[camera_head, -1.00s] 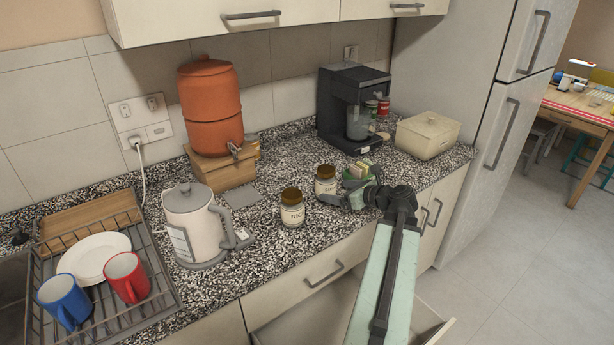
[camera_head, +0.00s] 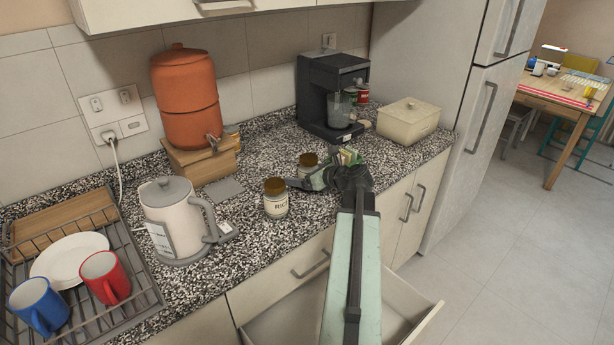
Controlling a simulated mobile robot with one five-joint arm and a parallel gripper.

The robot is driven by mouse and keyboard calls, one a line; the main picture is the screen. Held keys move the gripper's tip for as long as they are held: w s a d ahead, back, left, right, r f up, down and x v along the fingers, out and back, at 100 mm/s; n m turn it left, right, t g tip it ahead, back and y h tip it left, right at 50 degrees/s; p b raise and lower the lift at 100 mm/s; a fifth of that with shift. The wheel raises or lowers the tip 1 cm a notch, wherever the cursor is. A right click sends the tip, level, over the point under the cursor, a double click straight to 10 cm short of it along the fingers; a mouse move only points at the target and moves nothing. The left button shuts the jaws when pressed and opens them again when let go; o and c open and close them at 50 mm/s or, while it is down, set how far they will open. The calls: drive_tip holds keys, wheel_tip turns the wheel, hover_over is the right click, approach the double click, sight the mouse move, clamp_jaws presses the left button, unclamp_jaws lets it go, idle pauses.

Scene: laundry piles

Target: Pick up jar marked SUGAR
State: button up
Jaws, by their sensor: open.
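Two glass jars with brown lids stand on the speckled counter. The front one, marked RICE (camera_head: 276,200), stands upright to the left of my gripper. The SUGAR jar (camera_head: 308,160) stands behind my gripper, with mainly its brown lid showing; its label is hidden in this view. My gripper (camera_head: 305,183) is open and reaches left, low over the counter, in front of this second jar. I cannot tell whether the fingers touch it or are around it.
A kettle (camera_head: 175,218) and dish rack (camera_head: 75,275) are to the left. An orange water dispenser (camera_head: 185,100), coffee maker (camera_head: 325,95) and cream box (camera_head: 409,120) stand behind. A small green item (camera_head: 348,156) is just behind my gripper. An open drawer (camera_head: 395,320) is below.

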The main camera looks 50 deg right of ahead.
drive_tip(key=shift+s, duration=0.1)
clamp_jaws()
drive_tip(key=shift+r, duration=0.1)
